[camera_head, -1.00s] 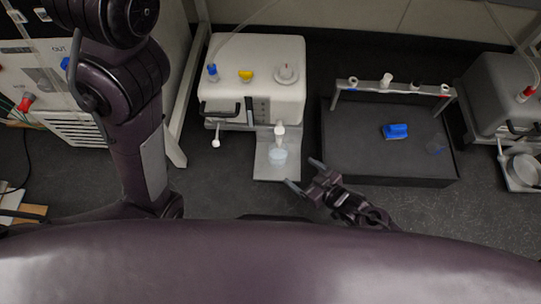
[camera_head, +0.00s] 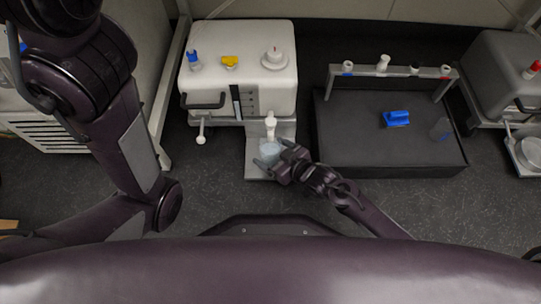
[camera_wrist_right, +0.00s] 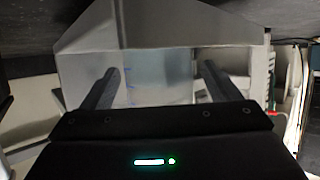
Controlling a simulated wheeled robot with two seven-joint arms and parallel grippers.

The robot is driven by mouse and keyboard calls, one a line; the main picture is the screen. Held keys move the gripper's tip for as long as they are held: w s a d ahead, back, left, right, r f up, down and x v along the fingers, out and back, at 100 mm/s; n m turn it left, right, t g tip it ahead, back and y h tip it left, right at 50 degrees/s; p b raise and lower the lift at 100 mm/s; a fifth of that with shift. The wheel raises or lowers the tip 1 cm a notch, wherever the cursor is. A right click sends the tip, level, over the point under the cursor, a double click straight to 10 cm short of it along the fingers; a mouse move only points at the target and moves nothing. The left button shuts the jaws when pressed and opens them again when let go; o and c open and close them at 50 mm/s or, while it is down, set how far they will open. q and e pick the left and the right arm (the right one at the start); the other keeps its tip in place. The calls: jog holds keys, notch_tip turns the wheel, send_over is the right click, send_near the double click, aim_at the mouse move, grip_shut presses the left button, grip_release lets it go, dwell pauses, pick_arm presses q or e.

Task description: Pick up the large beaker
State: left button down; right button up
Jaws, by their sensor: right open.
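The large beaker (camera_head: 269,149) is clear and pale. It stands upright on the metal plate under the spout of the white machine, and also shows hazily in the right wrist view (camera_wrist_right: 150,78). My right gripper (camera_head: 274,154) is open at the beaker, one finger on each side of it. In the right wrist view the two fingers (camera_wrist_right: 158,88) flank the beaker with no clear grip on it. The beaker's near side is partly hidden by the gripper. My left arm is at the left, its gripper out of view.
The white machine (camera_head: 238,75) stands behind the beaker, its spout (camera_head: 270,127) above it. The black platform (camera_head: 385,155) to the right holds a blue object (camera_head: 396,119), a small clear vessel (camera_head: 440,129) and a rack (camera_head: 395,71). A grey machine (camera_head: 505,75) stands farther right.

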jog(key=shift+w+a+f, duration=0.2)
jog(key=shift+w+a, duration=0.1)
jog(key=c, duration=1.2)
jog(key=shift+r, duration=0.25)
jog(key=shift+c, duration=0.2)
